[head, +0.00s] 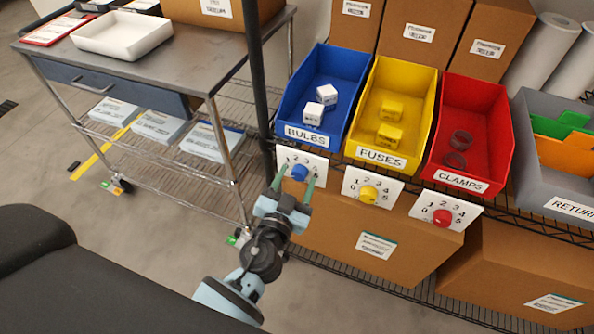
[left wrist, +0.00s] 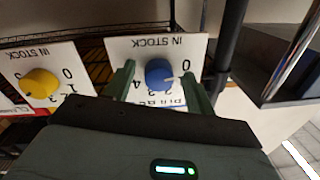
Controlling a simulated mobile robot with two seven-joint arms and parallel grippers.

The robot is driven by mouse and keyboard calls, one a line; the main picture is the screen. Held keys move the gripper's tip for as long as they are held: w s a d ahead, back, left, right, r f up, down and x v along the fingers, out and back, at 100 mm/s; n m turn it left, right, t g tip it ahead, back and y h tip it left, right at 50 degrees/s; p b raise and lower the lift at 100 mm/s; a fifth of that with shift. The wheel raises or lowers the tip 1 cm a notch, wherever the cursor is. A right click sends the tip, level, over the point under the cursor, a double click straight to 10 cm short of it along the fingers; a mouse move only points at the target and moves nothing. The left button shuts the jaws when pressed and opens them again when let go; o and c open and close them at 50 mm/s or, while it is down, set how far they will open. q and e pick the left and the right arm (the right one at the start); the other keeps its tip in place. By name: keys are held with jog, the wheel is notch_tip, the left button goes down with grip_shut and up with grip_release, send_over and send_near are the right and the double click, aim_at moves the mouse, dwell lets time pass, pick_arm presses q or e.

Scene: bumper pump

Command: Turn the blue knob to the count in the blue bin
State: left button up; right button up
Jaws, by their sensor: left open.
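The blue knob (head: 299,173) sits on a white number card below the blue bin (head: 301,108) labelled BULBS. My left gripper (head: 296,176) is open, with one finger on each side of the blue knob. In the left wrist view the knob (left wrist: 159,72) appears between the green fingers (left wrist: 157,77), with small gaps visible. That view is upside down; a pale pointer mark on the knob faces the 0 side, but the exact number is unclear. Part of the dial is hidden. My right gripper is not in view.
To the right are the yellow FUSES bin (head: 375,143) with a yellow knob (head: 369,193), and the red CLAMPS bin (head: 499,150) with a red knob (head: 442,217). A dark post (head: 258,90) stands close left of the blue dial. A metal cart (head: 190,65) is at left.

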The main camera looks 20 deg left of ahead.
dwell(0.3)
pick_arm(q)
jog(key=shift+c, duration=0.8)
jog(key=c, duration=0.8)
